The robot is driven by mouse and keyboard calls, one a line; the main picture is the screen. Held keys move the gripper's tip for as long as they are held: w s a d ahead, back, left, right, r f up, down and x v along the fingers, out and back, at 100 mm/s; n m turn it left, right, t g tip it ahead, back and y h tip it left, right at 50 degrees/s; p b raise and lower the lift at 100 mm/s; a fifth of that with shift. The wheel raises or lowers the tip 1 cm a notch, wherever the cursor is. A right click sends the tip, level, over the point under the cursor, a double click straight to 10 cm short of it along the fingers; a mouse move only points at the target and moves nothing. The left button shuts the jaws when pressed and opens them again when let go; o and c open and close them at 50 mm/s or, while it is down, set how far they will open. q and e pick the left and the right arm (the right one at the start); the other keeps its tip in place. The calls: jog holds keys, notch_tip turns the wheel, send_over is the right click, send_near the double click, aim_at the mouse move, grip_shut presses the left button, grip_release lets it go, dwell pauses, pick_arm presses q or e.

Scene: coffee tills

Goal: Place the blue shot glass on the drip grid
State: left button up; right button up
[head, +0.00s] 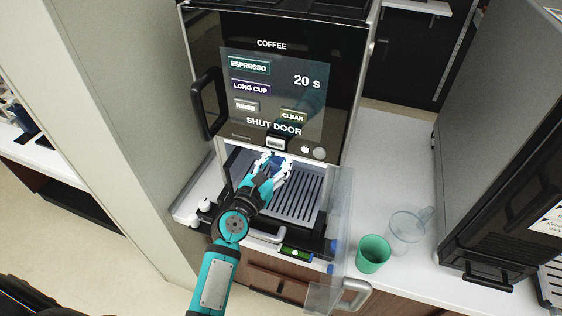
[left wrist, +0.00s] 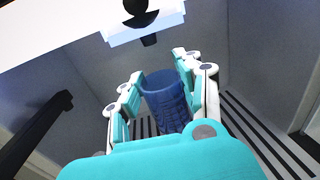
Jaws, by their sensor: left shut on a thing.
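The blue shot glass (left wrist: 165,98) is upright between the fingers of my left gripper (left wrist: 160,92), which is shut on it. In the head view, my left gripper (head: 273,168) reaches into the coffee machine's bay, and only a little blue of the glass shows between its fingers. The slatted drip grid (head: 302,196) lies at the bottom of the bay; its slats also show in the left wrist view (left wrist: 262,150). The glass is over the grid, under the spout (left wrist: 148,38). I cannot tell whether its base touches the slats. My right gripper is not in view.
The coffee machine (head: 350,60) shows "SHUT DOOR" on its screen. Its clear door (head: 342,215) stands open at the bay's right. A green cup (head: 373,255) and a clear glass jug (head: 407,228) stand on the counter at right. A grey machine (head: 490,150) stands farther right.

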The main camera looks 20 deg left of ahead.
pick_arm(q)
jog(key=shift+w+d, duration=0.15)
jog(key=shift+w, duration=0.8)
notch_tip(320, 180, down, 3)
jog(key=shift+f+b, duration=0.1)
jog(key=shift+b, duration=0.5)
jog(key=shift+f, duration=0.3)
jog(key=o, duration=1.2)
jog(key=shift+c, duration=0.2)
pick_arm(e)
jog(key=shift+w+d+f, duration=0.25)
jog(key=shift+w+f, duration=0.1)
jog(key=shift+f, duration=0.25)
